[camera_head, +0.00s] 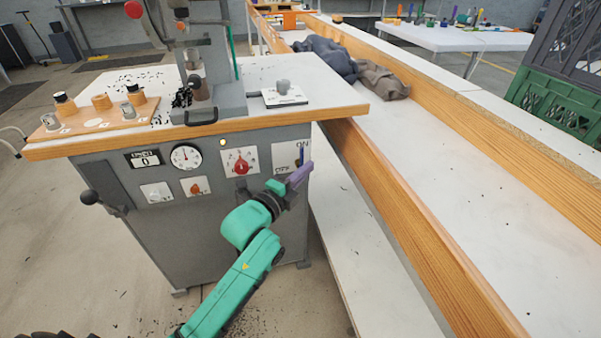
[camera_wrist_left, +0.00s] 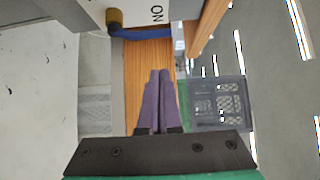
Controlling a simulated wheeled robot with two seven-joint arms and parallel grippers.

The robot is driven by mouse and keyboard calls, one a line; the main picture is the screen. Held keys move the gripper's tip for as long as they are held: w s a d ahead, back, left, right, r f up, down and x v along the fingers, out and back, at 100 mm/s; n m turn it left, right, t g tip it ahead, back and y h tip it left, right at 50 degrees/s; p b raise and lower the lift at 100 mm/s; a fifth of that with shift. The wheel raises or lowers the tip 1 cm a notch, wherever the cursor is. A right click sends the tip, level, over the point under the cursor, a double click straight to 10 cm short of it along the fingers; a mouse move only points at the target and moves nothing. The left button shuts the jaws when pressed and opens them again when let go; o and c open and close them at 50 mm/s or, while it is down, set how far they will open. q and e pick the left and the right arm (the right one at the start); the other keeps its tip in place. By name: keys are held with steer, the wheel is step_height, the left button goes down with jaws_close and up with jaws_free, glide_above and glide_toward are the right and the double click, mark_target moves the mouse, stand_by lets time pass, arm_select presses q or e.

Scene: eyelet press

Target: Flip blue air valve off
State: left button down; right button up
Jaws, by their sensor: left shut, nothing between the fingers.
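The blue air valve lever (camera_head: 301,156) is on the white ON/OFF plate (camera_head: 281,156) at the right of the press cabinet's front. It stands upright, with its free end toward ON. In the left wrist view the blue lever (camera_wrist_left: 146,33) extends from a brass pivot (camera_wrist_left: 115,18) beside the ON lettering. My left gripper (camera_head: 304,170) has purple fingers, closed together and empty, just below and in front of the lever. In the left wrist view the fingertips (camera_wrist_left: 160,73) appear apart from the lever. The gripper partly covers the plate's lower edge. My right gripper is not in view.
The cabinet front also has a gauge (camera_head: 186,157), a red knob (camera_head: 240,164) and a black-ended side lever (camera_head: 92,198). The wooden worktop edge (camera_head: 250,122) overhangs the panel. A long wood-edged trough (camera_head: 400,206) runs close to the right.

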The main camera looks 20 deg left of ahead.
mark_target(301, 159)
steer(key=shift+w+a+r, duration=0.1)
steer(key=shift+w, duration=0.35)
arm_select(q)
steer(key=w, duration=0.1)
steer(key=w+a, duration=0.1)
steer(key=w, duration=0.2)
steer(key=shift+w+a, duration=0.3)
steer(key=shift+a, duration=0.05)
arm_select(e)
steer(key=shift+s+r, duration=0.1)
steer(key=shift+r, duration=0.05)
arm_select(q)
steer(key=shift+f+b, duration=0.1)
steer(key=shift+b, duration=0.2)
